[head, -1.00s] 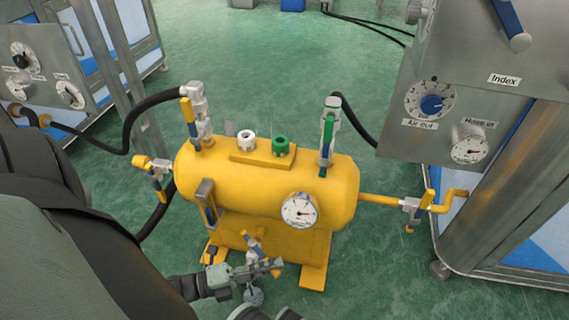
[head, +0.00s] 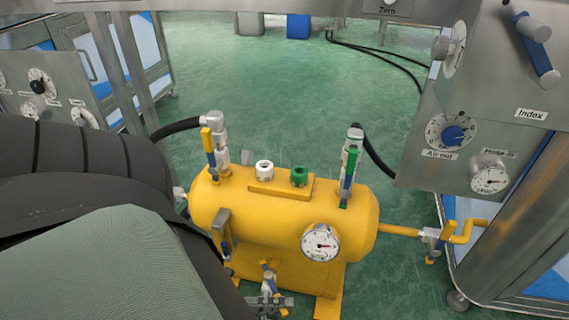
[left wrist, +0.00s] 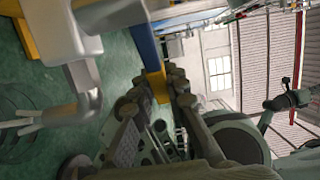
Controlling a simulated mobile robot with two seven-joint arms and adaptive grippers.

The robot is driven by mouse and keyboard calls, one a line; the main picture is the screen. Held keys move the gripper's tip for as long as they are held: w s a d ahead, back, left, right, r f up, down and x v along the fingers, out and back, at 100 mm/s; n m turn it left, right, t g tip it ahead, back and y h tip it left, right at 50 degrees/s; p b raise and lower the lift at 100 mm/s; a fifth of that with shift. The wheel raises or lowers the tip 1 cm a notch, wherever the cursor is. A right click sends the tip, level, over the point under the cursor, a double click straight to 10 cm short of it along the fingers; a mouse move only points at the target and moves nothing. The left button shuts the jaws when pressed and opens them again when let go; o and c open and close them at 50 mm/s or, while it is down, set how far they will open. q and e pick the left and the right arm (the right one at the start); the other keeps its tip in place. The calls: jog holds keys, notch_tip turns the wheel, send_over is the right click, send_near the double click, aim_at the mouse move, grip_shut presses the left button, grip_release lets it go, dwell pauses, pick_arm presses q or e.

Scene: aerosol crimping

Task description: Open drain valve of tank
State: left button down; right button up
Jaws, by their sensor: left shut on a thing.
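The yellow tank (head: 280,215) stands on the green floor with a round gauge (head: 320,243) on its front. The drain valve (head: 268,280) sits low under the front of the tank, with a small blue and yellow handle. I do not make out my right gripper.
Other valves stand on top of the tank, at left (head: 210,150) and right (head: 350,165). A yellow pipe with a valve (head: 432,238) runs right to a grey cabinet (head: 480,80). Black hoses run behind. The floor beyond the tank is open.

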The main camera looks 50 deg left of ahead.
pick_arm(q)
jog(key=shift+s, duration=0.15)
jog(key=c, duration=1.5)
grip_release()
jog(key=v, duration=1.2)
